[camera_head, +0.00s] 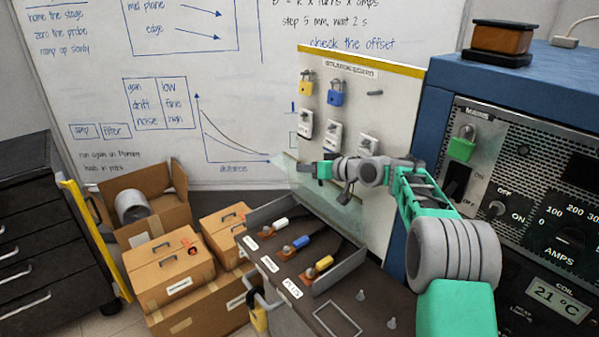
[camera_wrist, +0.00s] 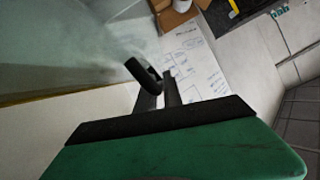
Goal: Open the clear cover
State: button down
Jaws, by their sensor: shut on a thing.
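The clear cover (camera_head: 338,208) is a see-through pane at the back right of the terminal box (camera_head: 352,262). It stands raised at a tilt, with the box open in front of it. It also fills the upper left of the wrist view (camera_wrist: 60,45). My gripper (camera_head: 318,170) is at the cover's upper edge, in front of the white board. In the wrist view my gripper's fingers (camera_wrist: 160,92) are shut on a short black handle (camera_wrist: 142,72) beside the pane. The handle's join to the cover is blurred.
White, blue (camera_head: 301,242) and yellow plugs sit in the open box. A white board (camera_head: 395,95) with padlocks and switches rises behind my arm. A blue power cabinet (camera_head: 445,80) stands close on the right. Cardboard boxes (camera_head: 170,270) and a dark drawer cabinet (camera_head: 40,230) are left.

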jog(key=shift+w+d, duration=0.15)
jog(key=shift+d, duration=0.05)
jog(key=shift+a, duration=0.1)
jog(key=c, duration=1.8)
grip_release()
jog(key=shift+a, duration=0.1)
jog(key=shift+o, duration=0.2)
jog(key=shift+r, duration=0.15)
notch_tip(320, 180, up, 2)
jog(key=shift+r, duration=0.25)
jog(key=s+d+r+b, duration=0.3)
jog(key=s+r, duration=0.7)
jog(key=s, duration=0.4)
jog(key=shift+b, duration=0.8)
